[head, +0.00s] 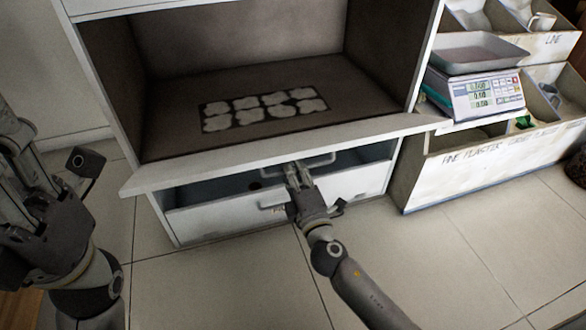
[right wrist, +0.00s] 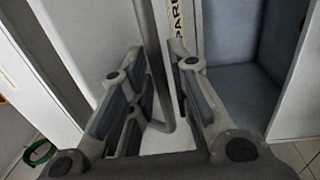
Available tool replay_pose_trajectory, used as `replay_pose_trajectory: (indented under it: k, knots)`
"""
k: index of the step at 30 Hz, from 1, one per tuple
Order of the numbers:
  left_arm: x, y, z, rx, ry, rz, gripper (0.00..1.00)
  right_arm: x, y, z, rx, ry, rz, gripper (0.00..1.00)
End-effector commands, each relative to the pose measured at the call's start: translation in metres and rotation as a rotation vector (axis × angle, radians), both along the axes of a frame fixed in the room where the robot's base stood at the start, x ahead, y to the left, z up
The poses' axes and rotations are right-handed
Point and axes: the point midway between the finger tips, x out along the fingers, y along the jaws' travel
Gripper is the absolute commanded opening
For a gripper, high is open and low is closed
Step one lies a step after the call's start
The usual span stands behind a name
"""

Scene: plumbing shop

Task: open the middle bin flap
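The white cabinet (head: 95,75) has a wide open compartment with a white slab (head: 200,174) along its lower front edge. Below the slab is a white bin front (head: 350,182), with a dark gap above it. My right gripper (head: 293,172) is at a thin metal handle (head: 320,161) below the slab's edge. In the right wrist view the handle bar (right wrist: 167,100) runs between my right gripper's two spread fingers (right wrist: 158,62); contact is unclear. Which flap carries this handle is hard to tell. My left gripper (head: 82,168) is at the left, away from the cabinet; its fingers are unclear.
A dark mat with white pieces (head: 265,108) lies in the open compartment. At the right, a scale (head: 478,95) with a metal pan stands by labelled bins (head: 480,155). The tiled floor (head: 440,245) in front is clear. A green coil (right wrist: 38,152) lies on the floor.

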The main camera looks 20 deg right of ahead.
Motion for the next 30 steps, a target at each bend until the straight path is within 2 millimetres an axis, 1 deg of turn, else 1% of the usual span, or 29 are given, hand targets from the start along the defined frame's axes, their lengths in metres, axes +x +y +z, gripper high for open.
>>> replay_pose_trajectory:
  k: [4,12,16,17,26,30]
  knots:
    - [-0.0003,-0.0002,0.0004,0.001,-0.001,0.0,0.4,0.0067,0.0,0.0007,0.0,0.0,0.0,0.19]
    - [-0.0007,-0.0001,0.0012,0.001,-0.004,0.0,0.4,0.0072,0.0,0.0007,0.0,0.0,0.0,0.19]
    - [-0.0007,-0.0001,0.0012,0.001,-0.004,0.0,0.4,0.0071,0.0001,0.0007,0.0,0.0,0.0,0.02]
    - [-0.0007,-0.0001,0.0012,0.0,-0.005,0.0,0.4,0.0071,0.0001,0.0007,0.0,0.0,0.0,0.0]
    - [-0.0008,0.0,0.0015,0.0,-0.005,0.0,0.4,0.0069,0.0001,0.0006,0.0,0.001,0.0,0.0]
    - [-0.0008,0.0006,0.0068,-0.002,-0.004,0.0,0.4,0.0075,0.0002,0.0049,0.0,0.009,0.0,0.0]
